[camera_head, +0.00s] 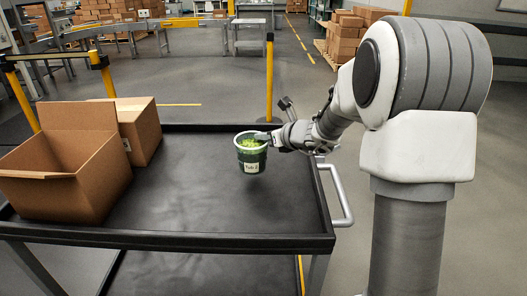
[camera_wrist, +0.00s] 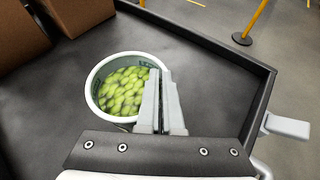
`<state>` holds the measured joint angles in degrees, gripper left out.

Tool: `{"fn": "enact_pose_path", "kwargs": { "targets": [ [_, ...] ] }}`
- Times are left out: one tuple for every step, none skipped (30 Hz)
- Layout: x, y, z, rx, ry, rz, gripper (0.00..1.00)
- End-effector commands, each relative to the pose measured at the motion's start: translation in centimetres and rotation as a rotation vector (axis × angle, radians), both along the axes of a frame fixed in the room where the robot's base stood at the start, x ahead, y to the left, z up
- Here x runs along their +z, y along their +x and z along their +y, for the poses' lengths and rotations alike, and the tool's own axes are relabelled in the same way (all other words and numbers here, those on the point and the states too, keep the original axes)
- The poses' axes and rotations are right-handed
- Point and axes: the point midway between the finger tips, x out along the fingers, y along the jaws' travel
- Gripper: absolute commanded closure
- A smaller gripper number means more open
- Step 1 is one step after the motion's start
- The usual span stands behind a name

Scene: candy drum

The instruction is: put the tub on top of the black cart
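The tub (camera_head: 251,160) is dark green with a pale rim and a white label, and holds green candies. My gripper (camera_head: 263,136) reaches in from the right and is shut on the tub's rim. In the wrist view the two fingers (camera_wrist: 161,78) are close together at the right side of the rim of the tub (camera_wrist: 93,87), over the cart's black top (camera_wrist: 215,75). The pinched rim is mostly hidden.
The cart has a raised edge and a grey handle (camera_head: 338,195) on the right. Its front middle is clear. A yellow post (camera_head: 269,80) stands behind.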

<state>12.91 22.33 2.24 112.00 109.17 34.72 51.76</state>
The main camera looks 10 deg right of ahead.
Motion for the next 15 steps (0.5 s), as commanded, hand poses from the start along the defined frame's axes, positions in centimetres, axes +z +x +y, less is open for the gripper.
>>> {"fn": "enact_pose_path", "kwargs": {
  "targets": [
    [-0.4,0.0,0.0,0.0,0.001,0.001,1.0],
    [-0.8,0.0,0.0,0.0,0.001,0.001,1.0],
    [-1.4,0.0,0.0,0.0,0.002,0.002,1.0],
    [-1.9,0.0,0.0,0.0,0.002,0.002,1.0],
    [-2.5,0.0,0.0,0.0,0.002,0.003,1.0],
    [-3.1,0.0,0.0,0.0,0.002,0.003,1.0],
    [-3.5,0.0,0.0,0.0,0.002,0.002,1.0],
    [-3.8,0.0,0.1,0.0,0.002,0.002,1.0],
    [-3.9,0.0,0.1,0.0,0.001,0.001,1.0],
    [-4.0,0.0,0.0,0.001,0.0,0.0,1.0],
    [-3.9,0.0,0.0,0.001,0.001,-0.001,1.0],
    [-3.8,0.0,0.0,0.001,0.001,-0.002,1.0],
    [-3.8,0.0,0.0,0.001,0.0,-0.002,1.0],
    [-3.8,0.0,0.0,0.001,0.001,-0.002,1.0],
    [-3.8,0.0,0.0,0.001,0.001,-0.002,1.0]
  ]
}}
